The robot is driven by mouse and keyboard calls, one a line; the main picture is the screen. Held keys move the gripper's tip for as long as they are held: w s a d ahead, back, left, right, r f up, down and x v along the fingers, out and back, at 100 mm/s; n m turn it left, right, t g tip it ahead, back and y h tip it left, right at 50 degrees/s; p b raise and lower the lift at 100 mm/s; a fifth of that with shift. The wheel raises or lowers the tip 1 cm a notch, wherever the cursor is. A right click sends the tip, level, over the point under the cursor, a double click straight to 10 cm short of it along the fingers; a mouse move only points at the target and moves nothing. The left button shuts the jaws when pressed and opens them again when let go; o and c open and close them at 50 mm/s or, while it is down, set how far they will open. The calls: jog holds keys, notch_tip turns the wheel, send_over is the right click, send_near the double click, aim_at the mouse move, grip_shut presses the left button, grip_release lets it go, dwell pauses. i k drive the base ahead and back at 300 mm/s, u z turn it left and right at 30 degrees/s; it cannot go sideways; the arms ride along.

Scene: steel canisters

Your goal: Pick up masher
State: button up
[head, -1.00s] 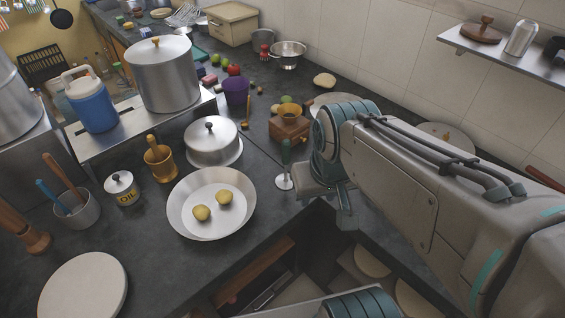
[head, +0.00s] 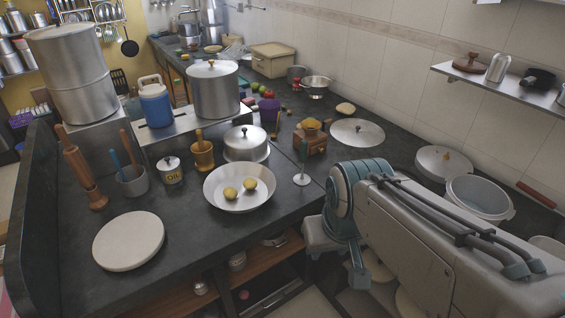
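The masher (head: 302,170) has a dark green upright handle and a pale round foot. It stands on the dark counter near its front edge, right of the wide pan with two potatoes. My arm reaches in from the lower right, and its end with my gripper (head: 338,246) is right of and lower in the picture than the masher. The gripper looks apart from the masher. The fingers are not clearly shown, so I cannot tell whether they are open or shut.
A shallow pan (head: 239,197) holds two potatoes left of the masher. A wooden grinder (head: 310,142) and a lidded pot (head: 246,147) stand behind it. Open shelves lie below the counter. Bare counter lies around the round board (head: 128,240).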

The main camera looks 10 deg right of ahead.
aim_at(302, 179)
jog(key=u, duration=0.95)
jog(key=i, duration=0.8)
jog(key=z, duration=2.55)
jog(key=i, duration=0.5)
jog(key=z, duration=0.05)
